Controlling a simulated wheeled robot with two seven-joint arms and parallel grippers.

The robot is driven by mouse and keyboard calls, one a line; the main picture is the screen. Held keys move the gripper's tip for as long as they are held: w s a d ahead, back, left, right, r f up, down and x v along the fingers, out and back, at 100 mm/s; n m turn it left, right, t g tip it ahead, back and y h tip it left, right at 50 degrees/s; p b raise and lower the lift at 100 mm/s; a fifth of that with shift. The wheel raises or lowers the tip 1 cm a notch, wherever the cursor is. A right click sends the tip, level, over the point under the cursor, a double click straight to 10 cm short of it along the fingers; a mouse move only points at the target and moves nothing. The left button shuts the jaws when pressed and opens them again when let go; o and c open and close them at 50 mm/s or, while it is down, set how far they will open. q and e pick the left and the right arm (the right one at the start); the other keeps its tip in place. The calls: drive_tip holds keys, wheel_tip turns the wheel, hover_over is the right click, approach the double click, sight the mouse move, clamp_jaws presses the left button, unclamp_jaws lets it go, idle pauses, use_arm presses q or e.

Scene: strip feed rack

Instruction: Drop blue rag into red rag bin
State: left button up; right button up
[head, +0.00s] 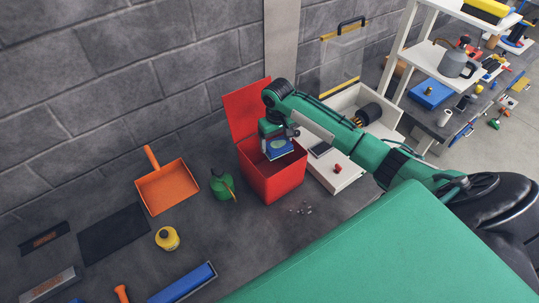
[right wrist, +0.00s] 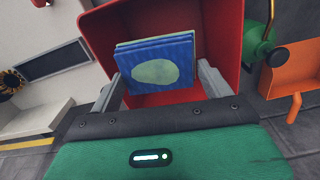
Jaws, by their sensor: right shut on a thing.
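The blue rag (head: 279,151) is a folded square with a pale oval patch, and it shows large in the right wrist view (right wrist: 178,48). My right gripper (head: 277,137) is shut on the rag, with one finger on each side of it in the right wrist view (right wrist: 160,82). The bin's red inside (right wrist: 222,30) surrounds the rag in the right wrist view. My left gripper is out of view.
A green oil can (head: 221,184) stands just left of the bin, with an orange dustpan (head: 167,187) beyond it.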

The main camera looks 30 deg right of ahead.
drive_tip(key=o, duration=0.9)
wheel_tip(320, 180, up, 8)
drive_tip(key=b, duration=0.3)
drive_tip(key=shift+w+r+b, duration=0.1)
drive_tip(key=shift+b, duration=0.25)
drive_tip(key=shift+r, duration=2.8)
drive_tip(key=shift+f, duration=0.1)
